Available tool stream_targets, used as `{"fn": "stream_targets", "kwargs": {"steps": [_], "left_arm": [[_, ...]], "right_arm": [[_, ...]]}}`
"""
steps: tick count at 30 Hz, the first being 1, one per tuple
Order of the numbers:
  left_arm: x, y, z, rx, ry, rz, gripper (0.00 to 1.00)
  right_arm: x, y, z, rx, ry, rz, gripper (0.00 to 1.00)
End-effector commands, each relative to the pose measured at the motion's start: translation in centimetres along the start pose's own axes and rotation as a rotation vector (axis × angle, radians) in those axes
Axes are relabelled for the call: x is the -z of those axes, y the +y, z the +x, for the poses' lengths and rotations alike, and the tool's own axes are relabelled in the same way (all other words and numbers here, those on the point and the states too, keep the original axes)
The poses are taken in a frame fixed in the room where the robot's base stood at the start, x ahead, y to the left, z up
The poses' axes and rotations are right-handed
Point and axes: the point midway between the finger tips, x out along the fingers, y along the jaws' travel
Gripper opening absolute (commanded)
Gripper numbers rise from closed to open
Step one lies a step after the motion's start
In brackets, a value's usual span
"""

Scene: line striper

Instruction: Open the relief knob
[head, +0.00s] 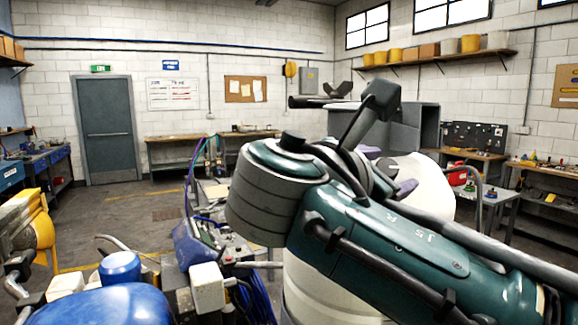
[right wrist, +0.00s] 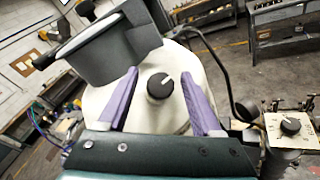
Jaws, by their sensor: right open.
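A round black knob (right wrist: 160,86) with a white pointer line sits on a cream-white rounded body (right wrist: 190,70) in the right wrist view. A second black knob (right wrist: 290,126) with a white mark sits on a pale panel (right wrist: 308,128) at the right. No readable label tells which is the relief knob. My right gripper (right wrist: 161,100) is open, its two purple fingers on either side of the first knob with gaps to both.
Blue rounded parts (head: 120,268), a pale box (head: 207,288) and hoses crowd the lower left of the head view. A yellow machine (head: 38,235) stands at the left edge. Workbenches (head: 175,140) line the walls. Open floor lies toward the grey door (head: 106,130).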

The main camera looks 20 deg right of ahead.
Motion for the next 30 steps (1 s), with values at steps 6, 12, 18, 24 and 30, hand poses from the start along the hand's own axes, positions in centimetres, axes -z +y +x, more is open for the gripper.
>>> {"fn": "stream_targets", "kwargs": {"steps": [6, 12, 18, 24, 30], "left_arm": [[-0.2, 0.0, 0.6, 0.0, 0.0, 0.0, 0.5], [-0.8, 0.1, 2.4, 0.0, 0.001, 0.0, 0.5], [-1.2, 0.1, 3.7, 0.0, 0.001, 0.0, 0.5], [-1.3, 0.1, 4.0, 0.0, 0.001, 0.0, 0.5], [-1.2, 0.1, 4.0, 0.0, 0.001, 0.0, 0.5]], "right_arm": [[0.3, 0.0, -1.0, -0.003, 0.002, 0.002, 0.67], [0.6, -0.2, -4.8, -0.004, 0.006, 0.005, 0.67], [0.3, -0.1, -8.4, -0.001, 0.003, 0.003, 0.67], [0.1, 0.0, -9.9, 0.0, 0.001, 0.001, 0.67], [0.0, 0.0, -9.9, 0.0, 0.0, 0.0, 0.67]]}}
